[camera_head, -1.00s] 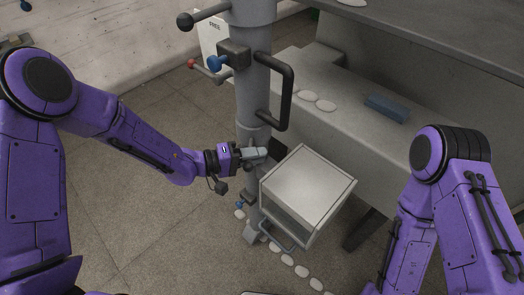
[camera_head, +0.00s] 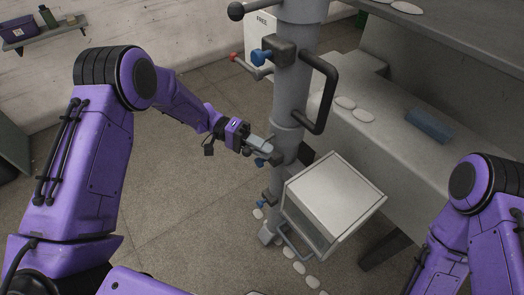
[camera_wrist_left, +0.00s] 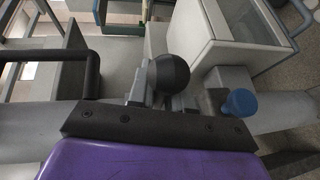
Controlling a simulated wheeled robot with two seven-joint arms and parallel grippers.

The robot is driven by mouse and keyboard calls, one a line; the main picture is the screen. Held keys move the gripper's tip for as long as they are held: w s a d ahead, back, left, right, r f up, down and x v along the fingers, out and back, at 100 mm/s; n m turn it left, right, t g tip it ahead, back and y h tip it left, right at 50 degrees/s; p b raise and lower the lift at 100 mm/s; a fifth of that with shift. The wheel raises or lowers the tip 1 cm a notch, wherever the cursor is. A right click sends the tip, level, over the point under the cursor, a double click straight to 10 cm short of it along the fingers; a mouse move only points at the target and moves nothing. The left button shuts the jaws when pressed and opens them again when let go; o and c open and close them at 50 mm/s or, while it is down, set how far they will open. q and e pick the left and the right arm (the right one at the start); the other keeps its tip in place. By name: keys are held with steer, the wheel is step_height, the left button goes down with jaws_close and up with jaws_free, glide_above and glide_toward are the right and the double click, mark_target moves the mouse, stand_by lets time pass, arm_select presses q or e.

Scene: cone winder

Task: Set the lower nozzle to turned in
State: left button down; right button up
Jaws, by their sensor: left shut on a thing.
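A thick grey upright column (camera_head: 292,95) stands at the middle of the head view. My left gripper (camera_head: 268,152) is at its lower left side, shut on the lower nozzle, which is mostly hidden by the fingers. In the left wrist view a black ball (camera_wrist_left: 168,74) sits at the fingers. Only the purple arm of my right side shows at the right edge; its gripper is out of view.
A pale box (camera_head: 333,194) juts out right of the gripper. A black handle (camera_head: 328,95) and an upper arm with a black ball (camera_head: 236,11) stick out of the column above. A grey bench (camera_head: 385,150) with pale discs stands behind; the floor at left is clear.

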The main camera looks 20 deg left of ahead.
stand_by(0.4)
arm_select(q)
steer(key=c, duration=1.1)
jaws_free()
steer(key=shift+c, duration=0.2)
steer(key=shift+w+d, duration=0.1)
steer(key=b+v, duration=0.2)
steer(key=v, duration=0.8)
steer(key=shift+w+r+b, duration=0.1)
steer(key=shift+b, duration=0.2)
steer(key=shift+a, duration=0.25)
